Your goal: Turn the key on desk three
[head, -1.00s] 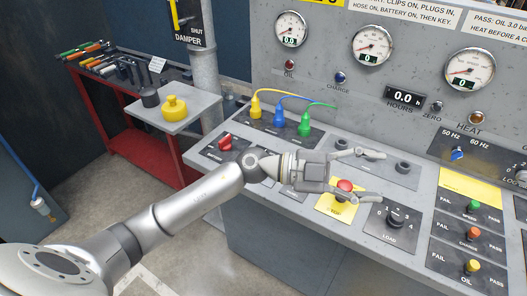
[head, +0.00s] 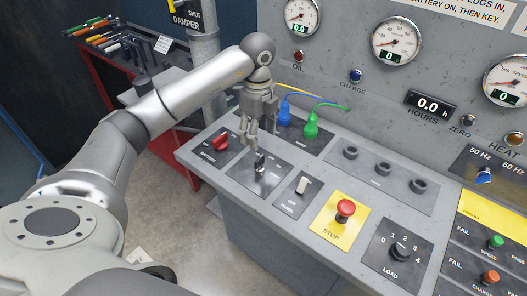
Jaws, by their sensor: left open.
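The key (head: 261,163) stands upright on a dark plate on the sloping grey desk top (head: 290,215), between a red battery switch and a white rocker switch. My left gripper (head: 250,143) points down just behind and to the left of the key, with its fingers open and nothing seen between them. The fingertips are very close to the key; I cannot tell whether they touch it. My right gripper is out of view.
The red battery switch (head: 221,141) is left of the key. The white rocker switch (head: 302,185), red stop button (head: 345,207) and load knob (head: 400,250) are to the right. Blue (head: 284,112) and green (head: 310,125) plugs stand behind. A red-framed tool table (head: 98,75) is at the back left.

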